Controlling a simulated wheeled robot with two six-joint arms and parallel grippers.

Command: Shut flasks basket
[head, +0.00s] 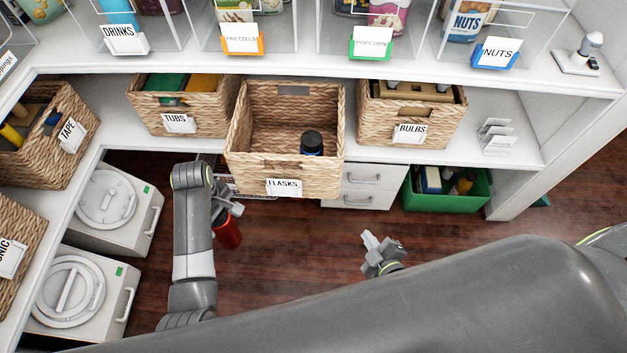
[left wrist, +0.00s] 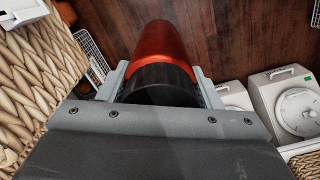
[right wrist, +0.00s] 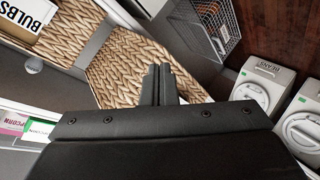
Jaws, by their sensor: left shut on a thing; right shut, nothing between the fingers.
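The flasks basket (head: 238,160) is a wicker basket with a FLASKS label, pulled out past the shelf edge between the tubs and bulbs baskets. A dark flask (head: 312,143) stands inside it. My left gripper (head: 226,212) is below and left of the basket, shut on a red flask (head: 229,233) with a black cap; the flask also shows in the left wrist view (left wrist: 163,60). My right gripper (head: 368,239) is shut and empty, right of and below the basket. In the right wrist view its fingers (right wrist: 158,80) appear in front of wicker (right wrist: 130,65).
The tubs basket (head: 180,122) and bulbs basket (head: 405,122) flank the flasks basket on the shelf. White drawers (head: 362,185) and a green crate (head: 450,200) are below at the right. White bins (head: 115,215) stand at the left. The wooden floor in front is clear.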

